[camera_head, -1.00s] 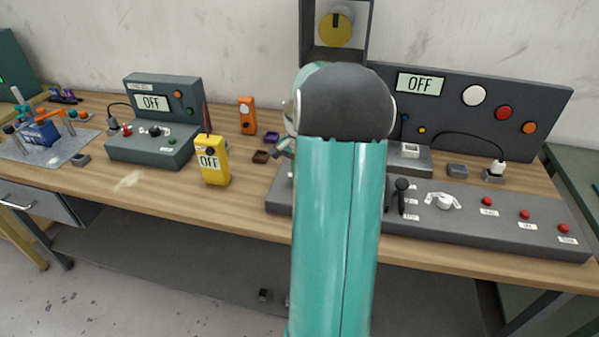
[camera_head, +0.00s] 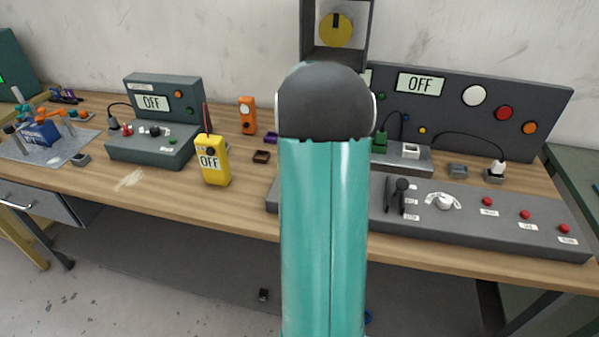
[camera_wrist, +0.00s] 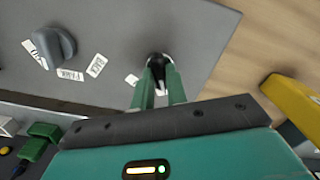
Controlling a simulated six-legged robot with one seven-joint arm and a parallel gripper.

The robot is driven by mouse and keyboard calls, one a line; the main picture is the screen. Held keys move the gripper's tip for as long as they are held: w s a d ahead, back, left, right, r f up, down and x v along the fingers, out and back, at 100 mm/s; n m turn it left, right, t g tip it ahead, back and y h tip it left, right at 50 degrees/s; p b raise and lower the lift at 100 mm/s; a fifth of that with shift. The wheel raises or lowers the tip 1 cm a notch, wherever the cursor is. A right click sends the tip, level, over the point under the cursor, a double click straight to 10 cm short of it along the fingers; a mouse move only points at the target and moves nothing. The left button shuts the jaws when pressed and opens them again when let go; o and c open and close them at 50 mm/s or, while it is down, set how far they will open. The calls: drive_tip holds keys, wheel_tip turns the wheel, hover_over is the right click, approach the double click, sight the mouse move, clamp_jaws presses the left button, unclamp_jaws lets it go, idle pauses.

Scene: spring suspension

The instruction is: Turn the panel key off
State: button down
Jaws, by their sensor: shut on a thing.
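In the wrist view, my gripper (camera_wrist: 158,80) has its two green fingers closed together on a small dark key (camera_wrist: 157,58) at the grey control panel. The fingertips cover most of the key, so its angle is hard to tell. In the head view, the grey panel (camera_head: 465,222) lies along the front of the bench. My teal arm hides its left part, the key and my gripper there.
The panel also carries a dark lever knob (camera_wrist: 54,45) with white labels, a white wing knob (camera_head: 443,201) and red buttons (camera_head: 525,215). A yellow meter reading OFF (camera_head: 213,162) stands left of my arm. A dark display box reading OFF (camera_head: 450,105) stands behind.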

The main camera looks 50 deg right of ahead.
drive_tip(key=shift+n, duration=0.4)
drive_tip(key=c, duration=1.4)
unclamp_jaws()
wheel_tip(320, 180, up, 14)
